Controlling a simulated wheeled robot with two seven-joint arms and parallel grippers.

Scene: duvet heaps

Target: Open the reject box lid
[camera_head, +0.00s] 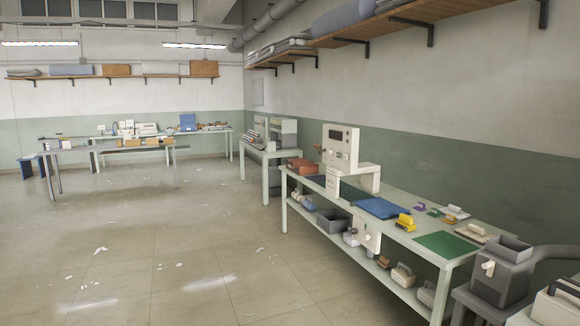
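I cannot tell which thing is the reject box, and no label reading so is legible. A reddish-brown box (302,167) sits at the far end of the long bench on the right. A blue box-like thing (188,122) stands on the far table at the back. A dark grey open bin (332,221) sits on the bench's lower shelf. Neither of my grippers is in view.
The long pale bench (455,246) runs along the right wall, carrying a white machine (341,148), a blue mat (380,208) and a green mat (446,244). A grey machine (502,272) stands nearby. The tiled floor (160,240) is mostly clear, with white scraps.

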